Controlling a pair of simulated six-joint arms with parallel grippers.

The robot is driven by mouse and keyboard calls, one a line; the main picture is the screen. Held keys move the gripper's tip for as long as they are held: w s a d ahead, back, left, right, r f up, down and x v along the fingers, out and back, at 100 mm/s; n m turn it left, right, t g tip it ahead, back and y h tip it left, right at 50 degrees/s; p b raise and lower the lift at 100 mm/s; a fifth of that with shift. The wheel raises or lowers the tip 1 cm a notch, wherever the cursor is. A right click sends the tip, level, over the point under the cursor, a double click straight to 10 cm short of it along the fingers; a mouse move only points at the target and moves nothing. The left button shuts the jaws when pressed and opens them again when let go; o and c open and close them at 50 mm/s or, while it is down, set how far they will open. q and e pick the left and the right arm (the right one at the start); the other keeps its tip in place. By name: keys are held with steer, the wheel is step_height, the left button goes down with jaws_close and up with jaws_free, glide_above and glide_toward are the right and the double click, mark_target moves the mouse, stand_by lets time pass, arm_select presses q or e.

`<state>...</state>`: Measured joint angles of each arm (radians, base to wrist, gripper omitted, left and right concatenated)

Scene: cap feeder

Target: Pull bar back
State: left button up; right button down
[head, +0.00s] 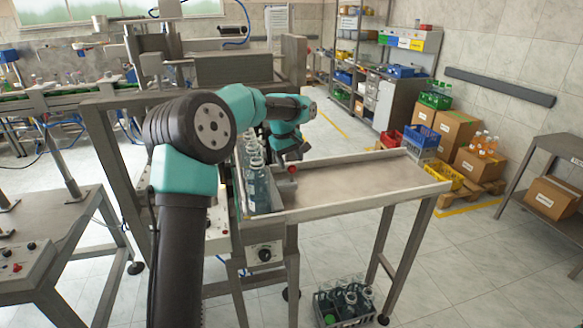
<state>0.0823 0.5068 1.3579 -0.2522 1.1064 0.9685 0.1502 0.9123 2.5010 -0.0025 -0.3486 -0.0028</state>
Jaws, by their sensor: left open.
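A feeder tray (370,190) on a metal stand fills the middle of the head view. A row of clear bottles (259,190) stands upright along its left side. My left arm reaches over the tray's left part, and my left gripper (289,163) is low over the tray, just right of the bottles. It is open. My right gripper is not in view.
The tray's right part is bare, with raised rims around it. A crate of bottles (345,302) stands on the floor below. A control box with a dial (264,254) is on the stand's front. Boxes and crates (458,128) stand at the back right.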

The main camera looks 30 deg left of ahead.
mark_target(292, 166)
arm_select(q)
steer(key=shift+w+d+f, duration=0.1)
steer(key=shift+w+f, duration=0.05)
steer(key=shift+f, duration=0.65)
steer(key=shift+w+d+f, duration=0.1)
steer(key=shift+f, duration=0.7)
jaws_close()
